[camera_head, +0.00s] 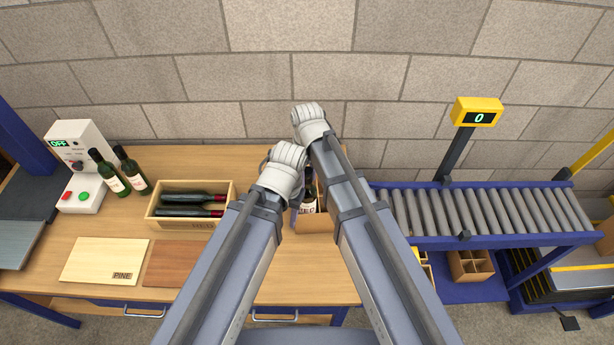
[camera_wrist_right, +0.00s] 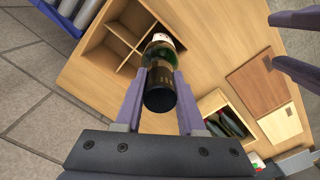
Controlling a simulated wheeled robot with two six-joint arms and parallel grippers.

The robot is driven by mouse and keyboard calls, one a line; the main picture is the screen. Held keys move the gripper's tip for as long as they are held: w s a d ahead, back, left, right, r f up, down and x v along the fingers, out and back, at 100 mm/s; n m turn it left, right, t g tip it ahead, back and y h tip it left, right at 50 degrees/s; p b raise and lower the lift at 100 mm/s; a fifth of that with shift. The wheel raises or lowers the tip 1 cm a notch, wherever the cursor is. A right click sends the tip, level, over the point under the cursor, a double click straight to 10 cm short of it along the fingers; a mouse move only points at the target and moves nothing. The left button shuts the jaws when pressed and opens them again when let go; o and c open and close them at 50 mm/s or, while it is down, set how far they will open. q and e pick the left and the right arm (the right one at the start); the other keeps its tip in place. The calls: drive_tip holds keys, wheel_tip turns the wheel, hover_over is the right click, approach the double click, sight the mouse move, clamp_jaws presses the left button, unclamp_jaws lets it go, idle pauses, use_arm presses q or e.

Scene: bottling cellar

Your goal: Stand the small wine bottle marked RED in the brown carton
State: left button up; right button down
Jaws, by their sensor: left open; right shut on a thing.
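The small wine bottle (camera_head: 308,204) has a white label, with lettering that seems to read RED. My right gripper (camera_wrist_right: 160,80) is shut on its dark neck, which points toward the wrist camera (camera_wrist_right: 159,98). The bottle hangs about upright, label end down. The brown carton (camera_head: 317,224) is under my arms in the head view; its divided compartments show in the right wrist view (camera_wrist_right: 105,55). The bottle's lower end overlaps a compartment; how deep it sits I cannot tell. My left gripper (camera_wrist_right: 293,47) is open and empty, apart from the bottle.
A wooden crate (camera_head: 151,215) holds dark bottles lying down. Two bottles (camera_head: 131,171) stand by the OFF switch box (camera_head: 80,150). A PINE board (camera_head: 100,258) and a brown board (camera_head: 172,264) lie on the bench. A roller conveyor (camera_head: 485,211) is at right.

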sight(307, 171)
drive_tip(key=shift+f+b, duration=1.95)
drive_tip(key=shift+f, duration=0.2)
drive_tip(key=shift+c, duration=2.1)
unclamp_jaws()
drive_tip(key=shift+o, duration=0.3)
drive_tip(key=o, duration=0.4)
drive_tip(key=shift+c, duration=0.2)
drive_tip(key=shift+r, duration=0.1)
drive_tip(key=shift+r+p, duration=4.45)
drive_tip(key=shift+p, duration=0.1)
